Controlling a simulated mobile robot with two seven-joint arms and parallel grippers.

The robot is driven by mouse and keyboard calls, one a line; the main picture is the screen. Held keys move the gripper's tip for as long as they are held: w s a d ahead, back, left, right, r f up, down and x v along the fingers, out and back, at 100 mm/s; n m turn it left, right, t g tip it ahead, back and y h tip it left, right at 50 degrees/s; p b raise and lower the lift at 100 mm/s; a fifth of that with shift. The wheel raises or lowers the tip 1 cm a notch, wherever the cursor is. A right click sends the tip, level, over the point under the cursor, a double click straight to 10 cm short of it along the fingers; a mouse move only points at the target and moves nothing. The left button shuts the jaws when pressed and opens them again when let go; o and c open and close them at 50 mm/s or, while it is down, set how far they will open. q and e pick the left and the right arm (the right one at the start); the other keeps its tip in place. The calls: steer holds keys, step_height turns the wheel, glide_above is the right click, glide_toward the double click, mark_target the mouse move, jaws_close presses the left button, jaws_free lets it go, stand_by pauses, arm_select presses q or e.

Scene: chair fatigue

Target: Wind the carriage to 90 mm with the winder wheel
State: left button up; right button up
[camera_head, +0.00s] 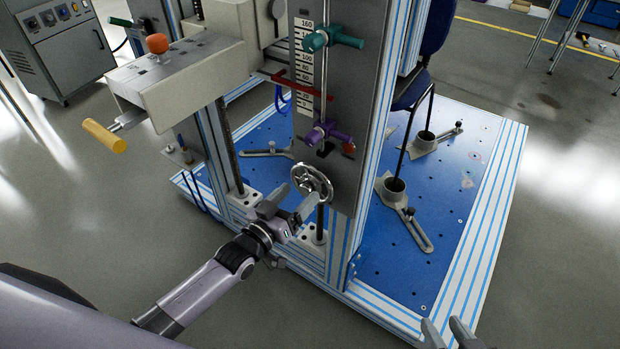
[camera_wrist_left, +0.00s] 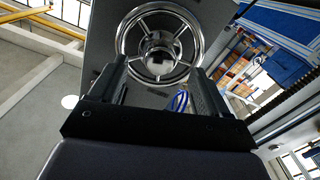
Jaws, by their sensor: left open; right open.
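The winder wheel (camera_head: 312,181) is a spoked chrome handwheel low on the grey upright plate; it also shows face-on in the left wrist view (camera_wrist_left: 193,62). My left gripper (camera_head: 287,203) is open, its fingers just in front of the wheel. In the wrist view its fingers (camera_wrist_left: 160,88) point at the wheel's lower part, with nothing seen between them; contact cannot be told. A red pointer bar (camera_head: 285,79) crosses the white scale (camera_head: 305,50), which is marked 160 at the top; the exact reading is too small to tell. My right gripper (camera_head: 448,333) is open and empty at the bottom edge.
A teal clamp (camera_head: 328,38) and a purple clamp (camera_head: 326,133) sit on the rod above the wheel. Chair legs stand in cups on the blue plate (camera_head: 455,200). A yellow handle (camera_head: 105,136) juts out left.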

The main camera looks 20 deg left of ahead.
arm_select(q)
steer(key=shift+s+a, duration=0.3)
steer(key=shift+s, duration=0.3)
steer(key=n, duration=0.3)
steer(key=shift+a+f+n, duration=0.1)
steer(key=shift+f+n, duration=0.15)
steer(key=shift+n, duration=0.15)
steer(key=n+b, duration=0.1)
steer(key=n, duration=0.2)
steer(key=shift+f, duration=0.1)
steer(key=shift+n, duration=0.8)
